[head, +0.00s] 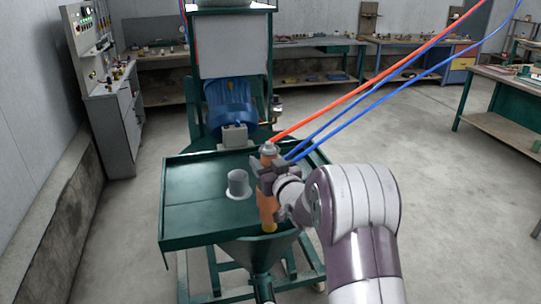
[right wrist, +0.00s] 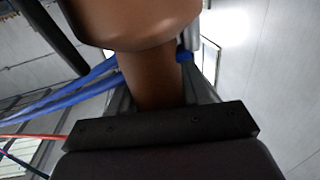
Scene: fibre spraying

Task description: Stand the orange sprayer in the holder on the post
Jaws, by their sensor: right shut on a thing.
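The orange sprayer (head: 267,205) is upright in the head view, with a grey fitting at its top. My right gripper (head: 267,172) is shut on its upper body, in front of the green machine. In the right wrist view the sprayer's brown-orange body (right wrist: 150,80) fills the upper middle, close to the dark gripper. A short grey cylinder (head: 238,183) with a pale ring at its base stands on the green tray, left of the sprayer and apart from it. I cannot make out a holder on a post for certain. My left gripper is out of view.
A red hose (head: 370,88) and blue hoses (head: 400,82) run from the sprayer area to the upper right. The green tray (head: 195,215) has raised edges, with a funnel (head: 258,250) below its front. A control cabinet (head: 105,100) stands at left.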

